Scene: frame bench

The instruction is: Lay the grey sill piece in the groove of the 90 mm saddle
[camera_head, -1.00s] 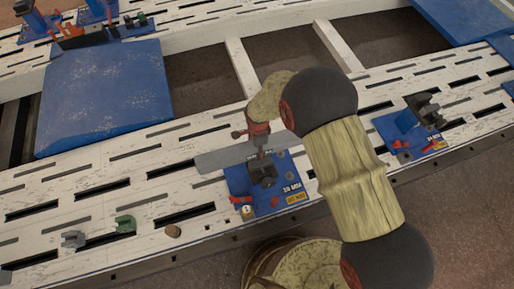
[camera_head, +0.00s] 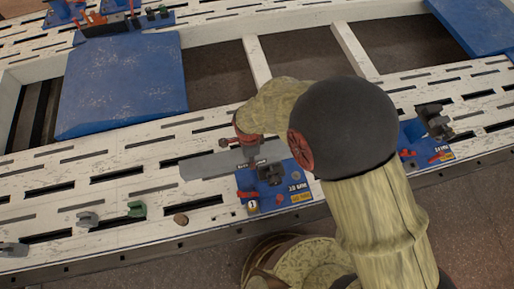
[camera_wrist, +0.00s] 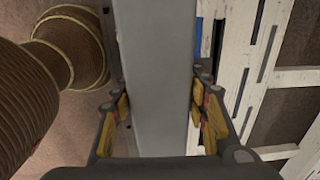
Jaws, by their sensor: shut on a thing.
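The grey sill piece (camera_head: 212,164) is a long flat bar. In the head view it lies across behind a dark saddle (camera_head: 271,173) on a blue plate (camera_head: 245,184), reaching out to the left. The plate's labels are too small to read surely. My gripper (camera_head: 250,143) is shut on the sill piece. In the wrist view the sill piece (camera_wrist: 157,70) runs lengthwise between the yellow-padded fingers of my gripper (camera_wrist: 160,122). The bar hides part of the plate, and I cannot tell whether it touches the saddle.
Another blue plate with a dark saddle (camera_head: 434,122) stands on the right of the slotted white bench (camera_head: 120,185). Small grey (camera_head: 88,219) and green (camera_head: 137,209) clamps and a brown knob (camera_head: 181,219) lie at the front left. A blue panel (camera_head: 120,80) lies behind.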

